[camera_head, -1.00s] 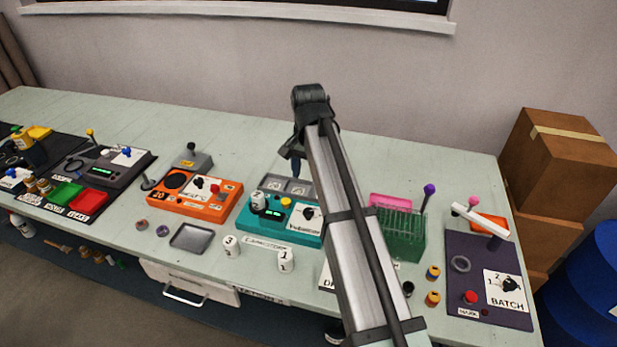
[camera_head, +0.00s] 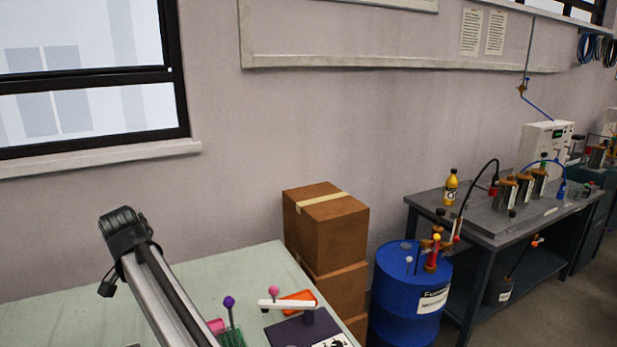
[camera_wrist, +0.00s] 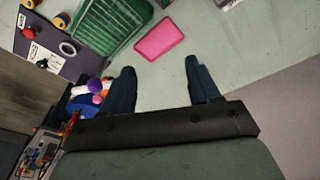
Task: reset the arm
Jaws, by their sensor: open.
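In the wrist view my gripper (camera_wrist: 160,82) is open, its two dark blue fingers apart with nothing between them. Beyond the fingertips the pale green bench (camera_wrist: 215,45) shows, with a pink tray (camera_wrist: 158,39) lying on it and a green rack (camera_wrist: 108,22) beside that tray. In the head view my arm reaches up at the lower left over the bench (camera_head: 190,275); the gripper's fingers are hidden there.
A purple-topped stick (camera_head: 229,302) and a dark board (camera_head: 290,335) with a white lever (camera_head: 287,304) stand near the bench's right end. Stacked cardboard boxes (camera_head: 325,235), a blue drum (camera_head: 400,300) and a dark table (camera_head: 485,225) are further right.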

